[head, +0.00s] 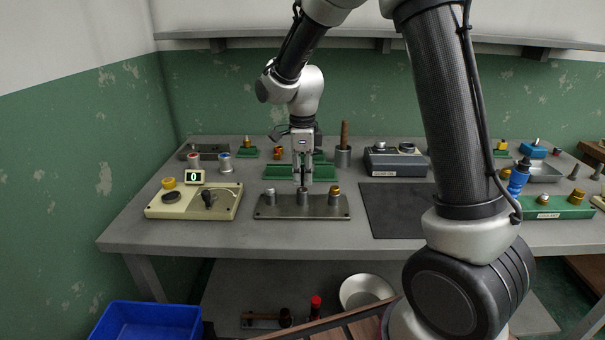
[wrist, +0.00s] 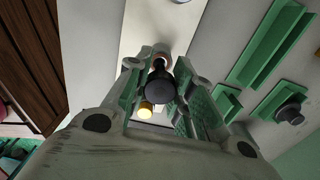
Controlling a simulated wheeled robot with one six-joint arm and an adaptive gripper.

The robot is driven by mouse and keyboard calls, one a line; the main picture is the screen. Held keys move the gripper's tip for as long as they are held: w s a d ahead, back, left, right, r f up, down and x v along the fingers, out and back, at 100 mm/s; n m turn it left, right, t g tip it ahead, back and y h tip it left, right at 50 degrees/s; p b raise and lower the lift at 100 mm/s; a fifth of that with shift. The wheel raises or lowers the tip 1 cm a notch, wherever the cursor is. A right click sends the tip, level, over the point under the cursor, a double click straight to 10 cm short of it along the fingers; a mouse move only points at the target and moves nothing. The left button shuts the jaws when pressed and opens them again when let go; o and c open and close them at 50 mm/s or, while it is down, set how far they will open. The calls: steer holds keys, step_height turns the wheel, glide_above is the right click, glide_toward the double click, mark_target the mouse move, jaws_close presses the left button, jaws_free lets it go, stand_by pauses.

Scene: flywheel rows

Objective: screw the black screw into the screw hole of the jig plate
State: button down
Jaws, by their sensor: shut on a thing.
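The jig plate (head: 285,212) is a dark flat plate on the workbench, with several short metal posts standing in a row on it. The right post carries a brass-coloured piece (head: 334,190). My gripper (head: 302,180) points straight down over the middle post (head: 302,197). In the wrist view my gripper (wrist: 162,92) is shut on the black screw (wrist: 159,88), whose round dark head faces the camera. The brass piece shows just beyond it (wrist: 146,108). The screw's tip and the hole are hidden, so I cannot tell whether they touch.
A beige box with a display reading 0 (head: 194,177) stands left of the jig plate. A dark mat (head: 395,210) lies to the right, with a grey device (head: 395,162) behind it.

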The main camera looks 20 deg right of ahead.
mark_target(302, 168)
steer(key=shift+f, duration=1.3)
steer(key=c, duration=1.2)
jaws_free()
steer(key=shift+o, duration=0.2)
step_height(302, 168, up, 12)
